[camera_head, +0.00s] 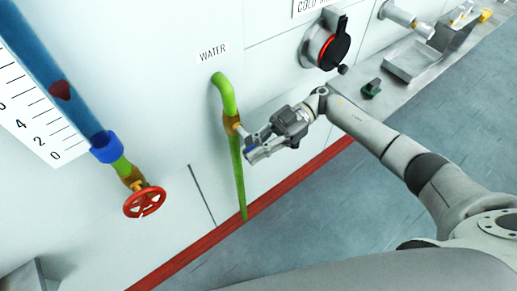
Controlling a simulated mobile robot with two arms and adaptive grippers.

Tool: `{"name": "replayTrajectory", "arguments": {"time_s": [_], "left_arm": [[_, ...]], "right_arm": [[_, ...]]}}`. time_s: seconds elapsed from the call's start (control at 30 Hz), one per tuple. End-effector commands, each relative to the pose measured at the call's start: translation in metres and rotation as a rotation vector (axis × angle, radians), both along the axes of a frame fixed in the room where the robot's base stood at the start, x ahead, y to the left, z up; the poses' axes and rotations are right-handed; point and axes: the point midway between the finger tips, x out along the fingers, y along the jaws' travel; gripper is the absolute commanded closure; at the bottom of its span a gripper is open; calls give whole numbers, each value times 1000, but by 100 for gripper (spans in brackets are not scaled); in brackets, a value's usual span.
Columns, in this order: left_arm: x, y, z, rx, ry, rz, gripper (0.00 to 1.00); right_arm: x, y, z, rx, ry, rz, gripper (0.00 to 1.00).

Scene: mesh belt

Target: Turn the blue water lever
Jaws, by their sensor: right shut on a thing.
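A green pipe (227,95) comes out of the white wall under the WATER label (213,53) and runs down the wall. A brass valve (232,124) sits on this pipe. My right gripper (254,147) is at the valve's right side, with its fingers shut on the valve's lever. My left gripper is not in view.
A blue sight tube (38,62) with a scale and a red handwheel (145,200) are at left. A round black-and-red dial (327,48) is above my right arm. Blue-grey floor is open at lower right.

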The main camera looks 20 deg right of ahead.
Motion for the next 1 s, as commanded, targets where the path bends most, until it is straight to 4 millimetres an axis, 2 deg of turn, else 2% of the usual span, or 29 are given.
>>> {"name": "replayTrajectory", "arguments": {"time_s": [0.2, 0.67, 0.7, 0.83, 1.0], "left_arm": [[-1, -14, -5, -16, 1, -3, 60], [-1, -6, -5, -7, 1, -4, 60], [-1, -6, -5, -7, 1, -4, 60], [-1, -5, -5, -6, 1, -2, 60], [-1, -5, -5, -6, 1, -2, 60]], "right_arm": [[-1, 3, -1, 44, 18, -1, 100], [-2, 4, -1, 52, 21, 0, 100], [-2, 4, -1, 52, 21, 0, 87], [-2, 4, -1, 52, 22, 1, 70], [-2, 4, -1, 52, 22, 1, 70]]}}
